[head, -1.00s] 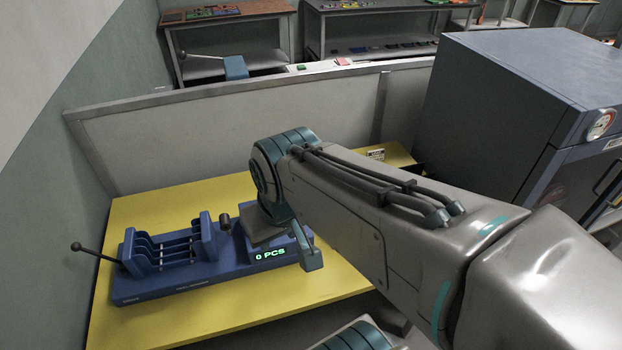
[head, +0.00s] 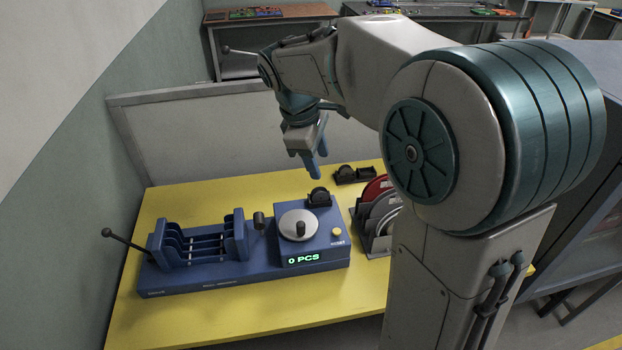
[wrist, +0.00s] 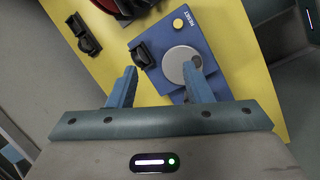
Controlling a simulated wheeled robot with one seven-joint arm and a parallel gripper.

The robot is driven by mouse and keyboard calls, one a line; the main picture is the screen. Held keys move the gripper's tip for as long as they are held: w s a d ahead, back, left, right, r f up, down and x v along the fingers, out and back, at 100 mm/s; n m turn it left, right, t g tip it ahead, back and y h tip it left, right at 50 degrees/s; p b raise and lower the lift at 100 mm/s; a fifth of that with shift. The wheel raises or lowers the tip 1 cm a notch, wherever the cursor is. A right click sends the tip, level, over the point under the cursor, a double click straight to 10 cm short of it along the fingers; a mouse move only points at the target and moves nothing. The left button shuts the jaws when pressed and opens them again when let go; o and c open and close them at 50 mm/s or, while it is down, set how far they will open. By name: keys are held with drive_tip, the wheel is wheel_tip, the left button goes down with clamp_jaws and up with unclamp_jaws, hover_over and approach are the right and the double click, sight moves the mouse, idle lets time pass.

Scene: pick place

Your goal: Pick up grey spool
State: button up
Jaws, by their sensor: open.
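In the head view a grey spool (head: 382,208) stands in a dark rack (head: 362,240) on the yellow table, partly hidden behind my arm. A red spool (head: 375,187) stands behind it in the same rack. My gripper (head: 314,172) is open and empty, pointing down above the table to the left of the rack. In the wrist view my gripper (wrist: 160,75) has its blue fingers apart, over the blue counting machine (wrist: 215,45) with its round grey disc. The red spool shows at the top edge there (wrist: 103,4).
The blue machine (head: 240,270) with a "0 PCS" display and a side lever fills the table's left and middle. Small black holders (head: 352,174) sit behind the rack. A low partition (head: 200,140) stands behind the table, and a large blue cabinet (head: 590,240) at the right.

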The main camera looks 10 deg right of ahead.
drive_tip(key=w+a+f+n+h+b, duration=0.1)
drive_tip(key=w+f+n, duration=0.15)
drive_tip(key=w, duration=0.25)
drive_tip(key=w+a+f+n+b, duration=0.1)
drive_tip(key=w+a+f+n, duration=0.1)
drive_tip(key=w+n, duration=0.15)
hover_over(318, 190)
drive_tip(key=a, duration=0.2)
drive_tip(key=shift+g, duration=0.4)
drive_tip(key=f, duration=0.8)
drive_tip(key=shift+w+d+f+p, duration=0.1)
drive_tip(key=shift+w+f+p, duration=0.15)
drive_tip(key=shift+p, duration=0.1)
drive_tip(key=shift+h, duration=0.3)
drive_tip(key=x, duration=0.5)
drive_tip(key=shift+s+f+p, duration=0.1)
drive_tip(key=shift+s+p, duration=0.1)
drive_tip(key=shift+p, duration=0.15)
clamp_jaws()
